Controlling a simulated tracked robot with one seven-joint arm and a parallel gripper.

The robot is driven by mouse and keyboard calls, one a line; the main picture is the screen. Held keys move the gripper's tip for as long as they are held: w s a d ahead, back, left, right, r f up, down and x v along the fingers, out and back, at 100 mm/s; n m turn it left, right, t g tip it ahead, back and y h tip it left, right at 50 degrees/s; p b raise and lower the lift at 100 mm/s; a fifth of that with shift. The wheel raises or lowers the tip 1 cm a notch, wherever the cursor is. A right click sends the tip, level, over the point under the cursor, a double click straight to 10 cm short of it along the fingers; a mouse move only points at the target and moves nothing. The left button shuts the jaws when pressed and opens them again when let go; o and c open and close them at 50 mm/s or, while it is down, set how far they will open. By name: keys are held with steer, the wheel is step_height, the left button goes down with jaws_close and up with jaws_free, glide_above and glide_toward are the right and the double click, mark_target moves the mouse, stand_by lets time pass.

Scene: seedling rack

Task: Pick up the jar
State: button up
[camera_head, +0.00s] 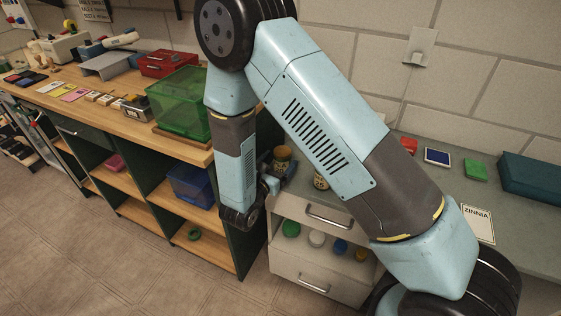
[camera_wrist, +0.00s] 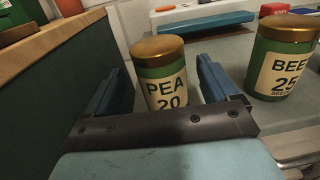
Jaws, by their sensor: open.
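A green jar with a gold lid and a cream label reading "PEA 20" (camera_wrist: 160,80) stands upright on a grey counter in the wrist view. My gripper (camera_wrist: 165,85) is open, with one blue finger on each side of this jar. I cannot tell whether either finger touches it. The jar's bottom is hidden behind my gripper's dark palm bar. A similar jar labelled "BEE" and "25" (camera_wrist: 282,60) stands to the right, outside the fingers. In the head view, a jar (camera_head: 282,157) shows beside my gripper (camera_head: 277,172), partly hidden by my arm.
The wooden workbench (camera_wrist: 50,55) rises close on the left of the gripper. In the head view, a drawer cabinet (camera_head: 318,216) stands below, and a ZINNIA card (camera_head: 478,224) lies on the counter at right.

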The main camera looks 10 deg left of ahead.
steer(key=x, duration=0.4)
steer(key=shift+w, duration=0.15)
steer(key=c, duration=1.1)
steer(key=shift+r, duration=0.15)
